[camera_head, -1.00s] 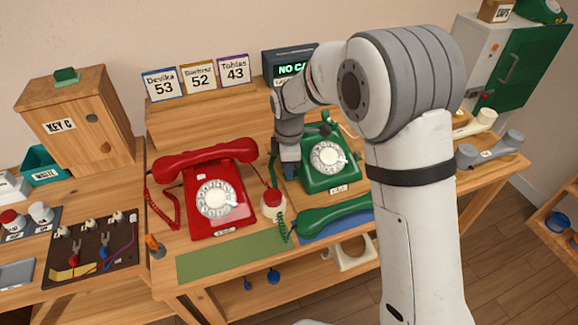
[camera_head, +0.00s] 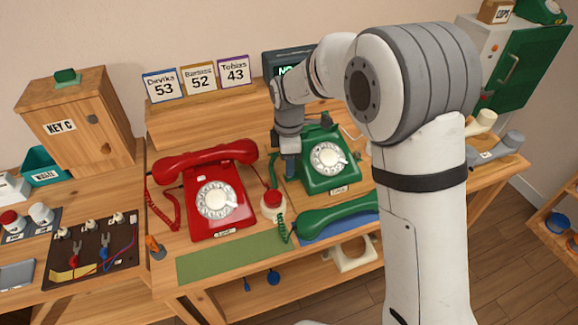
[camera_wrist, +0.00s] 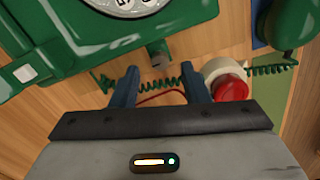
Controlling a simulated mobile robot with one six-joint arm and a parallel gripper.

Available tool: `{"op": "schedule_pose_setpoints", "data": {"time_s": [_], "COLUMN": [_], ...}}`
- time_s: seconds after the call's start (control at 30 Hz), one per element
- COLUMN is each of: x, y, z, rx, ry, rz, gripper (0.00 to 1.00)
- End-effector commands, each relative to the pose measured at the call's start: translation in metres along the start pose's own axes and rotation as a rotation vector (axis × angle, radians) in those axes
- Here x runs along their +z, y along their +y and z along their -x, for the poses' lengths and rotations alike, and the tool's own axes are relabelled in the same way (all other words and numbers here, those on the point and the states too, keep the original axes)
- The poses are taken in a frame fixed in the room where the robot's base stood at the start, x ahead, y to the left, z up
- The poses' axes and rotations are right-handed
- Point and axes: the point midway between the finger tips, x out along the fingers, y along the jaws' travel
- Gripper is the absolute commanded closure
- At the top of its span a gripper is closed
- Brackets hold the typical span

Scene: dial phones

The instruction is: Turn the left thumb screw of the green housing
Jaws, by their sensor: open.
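In the wrist view the housing (camera_wrist: 90,35) fills the upper left.
A red button on a pale base (camera_head: 273,204) stands close by, near the right finger in the wrist view (camera_wrist: 232,85). The green handset (camera_head: 335,217) lies in front, with its coiled cord (camera_wrist: 165,86) running below the fingers. The red phone (camera_head: 215,200) stands left.

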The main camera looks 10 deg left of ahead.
Motion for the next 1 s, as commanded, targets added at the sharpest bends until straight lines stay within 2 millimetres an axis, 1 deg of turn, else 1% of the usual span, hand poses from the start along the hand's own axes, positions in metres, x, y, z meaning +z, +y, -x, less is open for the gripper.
{"op": "schedule_pose_setpoints", "data": {"time_s": [0.03, 0.1, 0.2, 0.3, 0.43, 0.83, 0.93, 0.97, 1.0], "x": [0.0, 0.0, 0.0, 0.0, 0.0, 0.001, 0.01, 0.016, 0.026], "y": [0.001, 0.001, 0.001, 0.001, 0.0, 0.0, -0.004, -0.007, -0.012], "z": [0.012, 0.023, 0.037, 0.045, 0.049, 0.049, 0.057, 0.061, 0.07], "rx": [0.004, 0.003, 0.003, 0.001, 0.0, 0.0, 0.007, 0.01, 0.018], "ry": [0.001, 0.001, 0.001, 0.0, 0.0, 0.0, 0.002, 0.003, 0.005], "rz": [0.0, 0.0, 0.0, 0.0, 0.0, -0.002, -0.044, -0.073, -0.124], "gripper": [0.59, 0.59, 0.59, 0.59, 0.59, 0.59, 0.59, 0.59, 0.59]}}
